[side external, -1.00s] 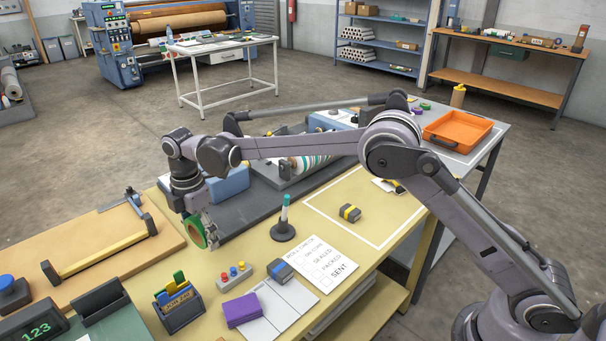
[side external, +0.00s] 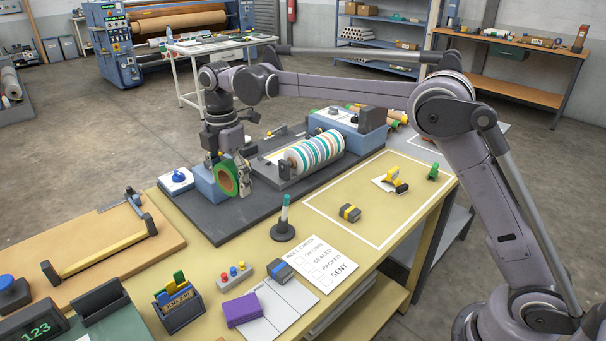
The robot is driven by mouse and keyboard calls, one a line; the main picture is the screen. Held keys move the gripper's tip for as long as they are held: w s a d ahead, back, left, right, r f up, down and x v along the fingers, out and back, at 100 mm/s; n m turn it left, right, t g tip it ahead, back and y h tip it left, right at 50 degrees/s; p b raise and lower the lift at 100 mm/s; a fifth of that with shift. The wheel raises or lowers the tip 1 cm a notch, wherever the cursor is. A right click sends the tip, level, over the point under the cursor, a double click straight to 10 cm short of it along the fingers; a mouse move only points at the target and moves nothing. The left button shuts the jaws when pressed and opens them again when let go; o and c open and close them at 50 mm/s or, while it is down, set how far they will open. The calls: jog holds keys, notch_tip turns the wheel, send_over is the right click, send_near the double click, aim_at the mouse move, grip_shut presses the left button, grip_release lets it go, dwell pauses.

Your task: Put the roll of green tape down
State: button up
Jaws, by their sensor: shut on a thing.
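The roll of green tape (side external: 221,179) has a brown core and stands on edge, its round face turned toward the camera. My gripper (side external: 229,168) points down and is shut on the roll, with finger parts showing on both sides of it. The roll is over the dark grey base plate (side external: 215,225) of the small press, in front of a blue block (side external: 201,181). I cannot tell whether the roll's lower edge touches anything.
A striped roller (side external: 316,152) lies right of my gripper. A dark stand with a green-topped pen (side external: 284,222) is in front. A white-outlined area (side external: 385,215) on the yellow table holds a yellow-banded block (side external: 349,213) and has free room.

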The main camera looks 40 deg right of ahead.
jog(key=s+d+m, duration=0.1)
jog(key=s+d, duration=2)
jog(key=d, duration=0.4)
send_over(322, 244)
notch_tip(322, 244, down, 12)
jog(key=shift+f, duration=2.2)
jog(key=o, duration=1.1)
jog(key=shift+f, duration=0.15)
jog(key=shift+o, duration=0.2)
